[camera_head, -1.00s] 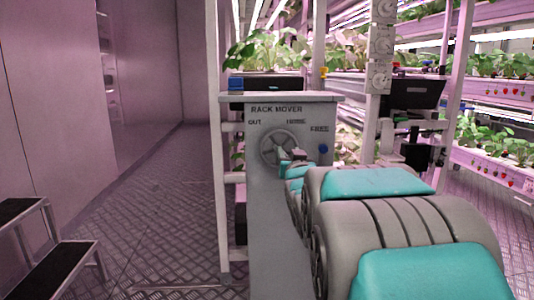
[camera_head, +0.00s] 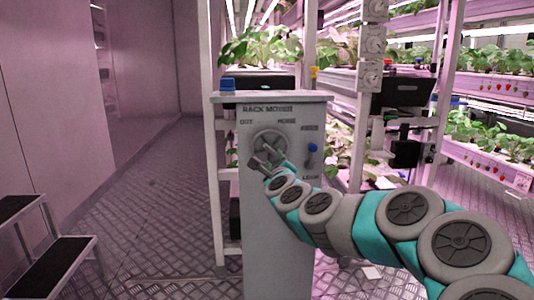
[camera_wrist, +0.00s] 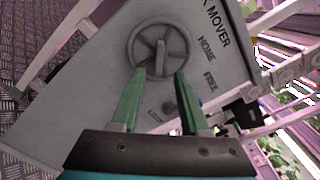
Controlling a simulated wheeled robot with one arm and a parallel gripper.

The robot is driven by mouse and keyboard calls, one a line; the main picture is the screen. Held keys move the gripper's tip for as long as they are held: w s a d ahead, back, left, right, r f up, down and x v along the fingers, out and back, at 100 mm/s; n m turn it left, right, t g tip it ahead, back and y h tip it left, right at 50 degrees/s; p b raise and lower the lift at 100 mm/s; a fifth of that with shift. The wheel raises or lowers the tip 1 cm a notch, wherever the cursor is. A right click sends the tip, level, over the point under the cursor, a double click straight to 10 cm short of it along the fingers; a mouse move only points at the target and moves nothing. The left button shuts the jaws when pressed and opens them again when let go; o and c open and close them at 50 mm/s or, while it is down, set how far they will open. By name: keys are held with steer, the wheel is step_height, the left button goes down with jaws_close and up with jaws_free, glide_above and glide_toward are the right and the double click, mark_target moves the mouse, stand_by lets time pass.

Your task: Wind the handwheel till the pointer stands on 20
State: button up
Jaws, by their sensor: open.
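The grey spoked handwheel (camera_head: 269,143) is on the front of a grey box marked RACK MOVER (camera_head: 285,97), with OUT and HOME printed above it. In the wrist view the handwheel (camera_wrist: 137,48) is seen close up, with a grip standing out from it. My gripper (camera_head: 258,166) is at the wheel's lower edge in the head view. In the wrist view my gripper (camera_wrist: 157,74) is open, its green fingers on either side of the grip's lower end. I cannot tell whether they touch it. No pointer or number 20 can be made out.
A blue-knobbed lever (camera_head: 312,150) between FREE and LOCK sits right of the wheel. Several dials (camera_head: 371,42) hang on a post behind. Plant racks (camera_head: 490,80) fill the right. Black-topped steps (camera_head: 45,265) stand at left; the floor between is clear.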

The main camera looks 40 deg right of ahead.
mark_target(271, 152)
steer(key=shift+x, duration=3.4)
steer(key=shift+w+a, duration=0.1)
steer(key=shift+c, duration=0.2)
jaws_close()
